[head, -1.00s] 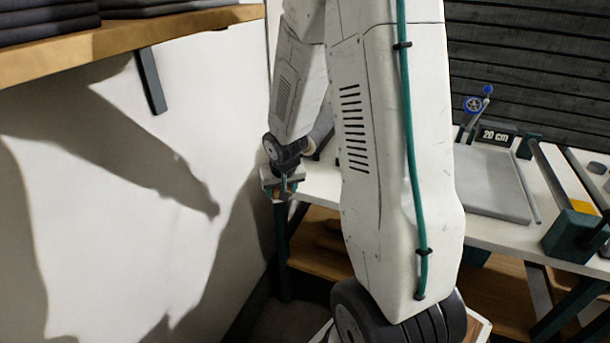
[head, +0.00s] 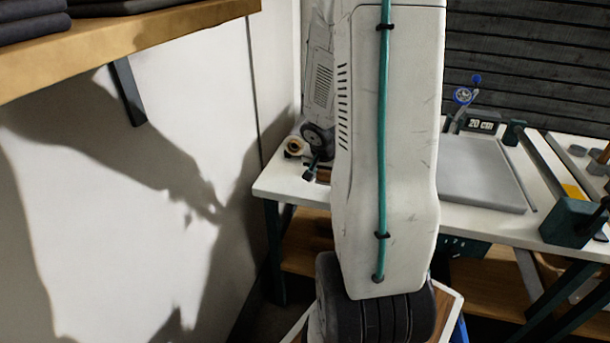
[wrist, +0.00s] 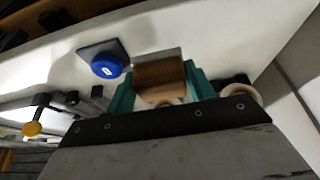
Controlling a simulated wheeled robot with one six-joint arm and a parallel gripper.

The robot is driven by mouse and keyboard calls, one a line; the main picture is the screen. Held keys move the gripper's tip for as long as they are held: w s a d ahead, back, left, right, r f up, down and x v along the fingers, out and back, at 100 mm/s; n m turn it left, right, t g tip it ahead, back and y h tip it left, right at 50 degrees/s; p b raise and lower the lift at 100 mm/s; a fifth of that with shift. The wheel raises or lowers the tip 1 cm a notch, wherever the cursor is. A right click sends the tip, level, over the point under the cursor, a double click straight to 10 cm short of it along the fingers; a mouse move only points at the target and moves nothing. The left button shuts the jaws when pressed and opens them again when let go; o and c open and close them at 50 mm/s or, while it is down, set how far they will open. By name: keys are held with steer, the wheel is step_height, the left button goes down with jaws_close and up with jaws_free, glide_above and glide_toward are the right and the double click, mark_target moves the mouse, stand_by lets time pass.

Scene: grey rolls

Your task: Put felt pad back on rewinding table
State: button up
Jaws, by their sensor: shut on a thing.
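My gripper (wrist: 160,92) has two teal fingers shut on a brown wooden block with a grey face, which looks like the felt pad (wrist: 158,76). The pad is over the white rewinding table (wrist: 225,40) in the wrist view; whether it touches the top I cannot tell. In the head view my gripper (head: 312,170) is at the left end of the table (head: 275,185). My arm hides most of it there, and only a sliver of the brown pad (head: 323,175) shows.
A blue round knob on a grey plate (wrist: 107,65) lies left of the pad in the wrist view. A tape roll (wrist: 245,93) stands to its right. In the head view a grey slab (head: 482,180), a "20 cm" display (head: 483,122) and a wall shelf (head: 130,40) also show.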

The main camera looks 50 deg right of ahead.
glide_above(306, 183)
steer(key=shift+s+a+f, duration=0.1)
steer(key=shift+f, duration=2)
steer(key=shift+f, duration=0.15)
steer(key=o, duration=0.9)
steer(key=shift+o, duration=0.2)
steer(key=v, duration=1.2)
